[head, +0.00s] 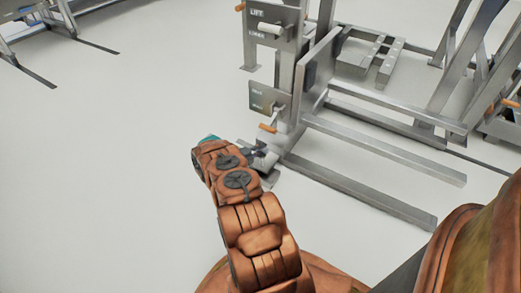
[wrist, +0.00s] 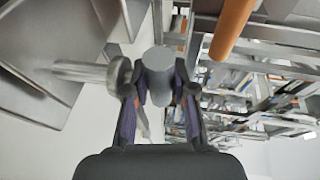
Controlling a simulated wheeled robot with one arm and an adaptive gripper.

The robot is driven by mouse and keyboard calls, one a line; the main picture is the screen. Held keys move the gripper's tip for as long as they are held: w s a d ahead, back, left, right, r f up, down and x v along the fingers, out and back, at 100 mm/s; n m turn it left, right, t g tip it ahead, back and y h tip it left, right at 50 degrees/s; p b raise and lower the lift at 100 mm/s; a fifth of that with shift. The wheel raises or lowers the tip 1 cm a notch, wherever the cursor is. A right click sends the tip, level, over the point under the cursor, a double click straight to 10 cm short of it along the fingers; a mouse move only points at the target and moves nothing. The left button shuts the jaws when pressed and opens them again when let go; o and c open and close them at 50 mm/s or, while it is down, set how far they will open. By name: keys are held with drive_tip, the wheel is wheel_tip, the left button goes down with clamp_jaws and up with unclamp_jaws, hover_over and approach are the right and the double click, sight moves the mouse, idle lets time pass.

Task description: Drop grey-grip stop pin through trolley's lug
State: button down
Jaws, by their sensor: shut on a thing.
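My gripper (wrist: 160,92) is shut on the grey grip of the stop pin (wrist: 158,62), which stands between the two fingers in the wrist view. The pin's shank is hidden below the grip. In the head view my gripper (head: 257,153) is low beside the base of the steel lift frame (head: 285,97), partly hidden by my arm. A round metal collar with a bar (wrist: 88,71) lies just left of the fingers in the wrist view. I cannot tell whether it is the trolley's lug, nor whether the pin is in a hole.
An orange handle (head: 268,128) sticks out just above my gripper; an orange handle also shows close by in the wrist view (wrist: 233,25). Open floor (head: 120,150) lies to the left.

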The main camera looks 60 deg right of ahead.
sight(261, 157)
drive_tip(key=shift+f, duration=1.55)
idle(0.6)
drive_tip(key=shift+f+b, duration=1.35)
drive_tip(key=shift+b, duration=0.1)
idle(0.4)
drive_tip(key=c, duration=0.9)
unclamp_jaws()
drive_tip(key=shift+r, duration=0.25)
drive_tip(key=shift+r+p, duration=1.55)
drive_tip(key=shift+p, duration=0.1)
